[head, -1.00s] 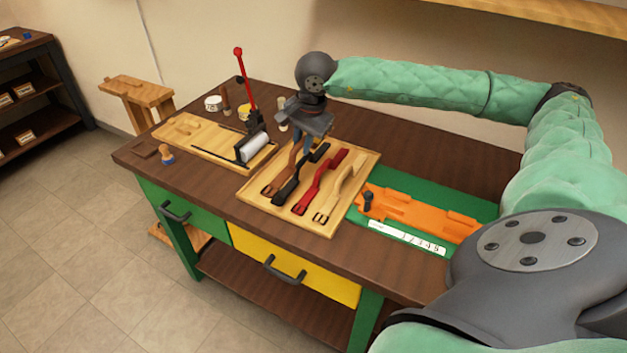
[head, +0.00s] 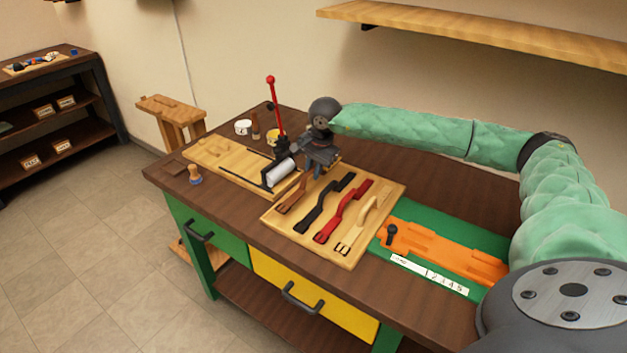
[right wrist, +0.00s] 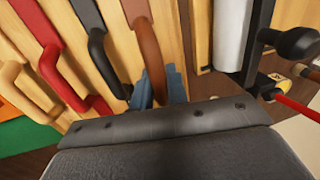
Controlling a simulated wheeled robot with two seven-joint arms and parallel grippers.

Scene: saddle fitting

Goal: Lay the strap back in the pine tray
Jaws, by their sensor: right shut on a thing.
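The brown strap (head: 288,203) lies at the left side of the pine tray (head: 292,226), its buckle end toward the tray's front edge. My right gripper (head: 311,172) is shut on it near its far end. In the right wrist view the blue fingertips (right wrist: 160,90) flank the brown strap (right wrist: 147,45). I cannot tell whether the held strap touches the tray floor. A black strap (head: 322,206), a red strap (head: 342,212) and a tan strap (head: 362,220) lie side by side to its right. My left gripper is out of view.
A press with a red-knobbed lever (head: 275,110) and pale roller (head: 281,173) stands just left of the tray. An orange fixture (head: 440,252) on a green mat (head: 400,212) lies to the right. Jars stand behind the press. The table's back right is clear.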

